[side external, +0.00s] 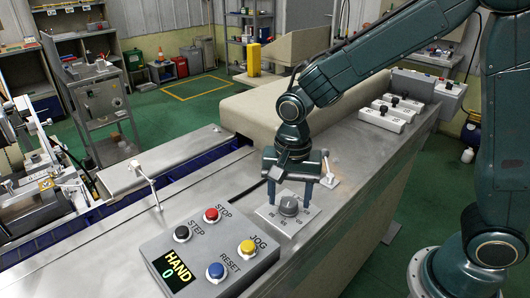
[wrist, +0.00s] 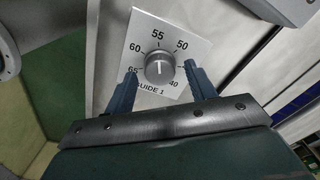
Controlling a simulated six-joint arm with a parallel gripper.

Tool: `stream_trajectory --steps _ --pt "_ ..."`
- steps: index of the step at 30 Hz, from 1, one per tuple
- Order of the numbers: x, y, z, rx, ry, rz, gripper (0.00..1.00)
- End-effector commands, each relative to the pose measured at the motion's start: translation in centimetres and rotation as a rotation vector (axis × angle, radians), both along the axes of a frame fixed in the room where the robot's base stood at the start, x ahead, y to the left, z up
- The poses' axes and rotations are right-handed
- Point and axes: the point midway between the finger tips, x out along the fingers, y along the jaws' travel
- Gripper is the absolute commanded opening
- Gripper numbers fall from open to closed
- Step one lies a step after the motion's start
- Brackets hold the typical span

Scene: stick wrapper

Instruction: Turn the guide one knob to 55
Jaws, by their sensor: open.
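The guide one knob (wrist: 160,67) is a round grey knob on a white dial plate (wrist: 193,36), labelled "GUIDE 1" below it. Numbers including 65, 60, 55, 50 and 40 run around it, with 55 at the top in the wrist view. The knob has a white T-like mark with its bar toward 55; I cannot tell its exact reading. In the side view the knob (side external: 289,205) sits on the metal bench top. My gripper (side external: 290,187) is above it, pointing down. Its two fingers (wrist: 160,72) are open, one each side of the knob, apparently not touching it.
A control box (side external: 213,250) with STEP, STOP, JOG and RESET buttons and a display reading "HAND 0" stands at the front left. A small lever post (side external: 146,180) stands behind it. White switch boxes (side external: 387,113) lie farther back along the bench.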

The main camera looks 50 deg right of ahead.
Motion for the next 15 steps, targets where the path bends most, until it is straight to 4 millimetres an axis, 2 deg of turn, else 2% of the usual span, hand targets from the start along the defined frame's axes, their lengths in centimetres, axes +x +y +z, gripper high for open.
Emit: stream_trajectory --steps 8,15 --pt "0.1 0.0 3.2 0.001 -0.005 0.000 0.55" --pt "0.1 0.0 7.4 0.001 -0.005 0.000 0.55"
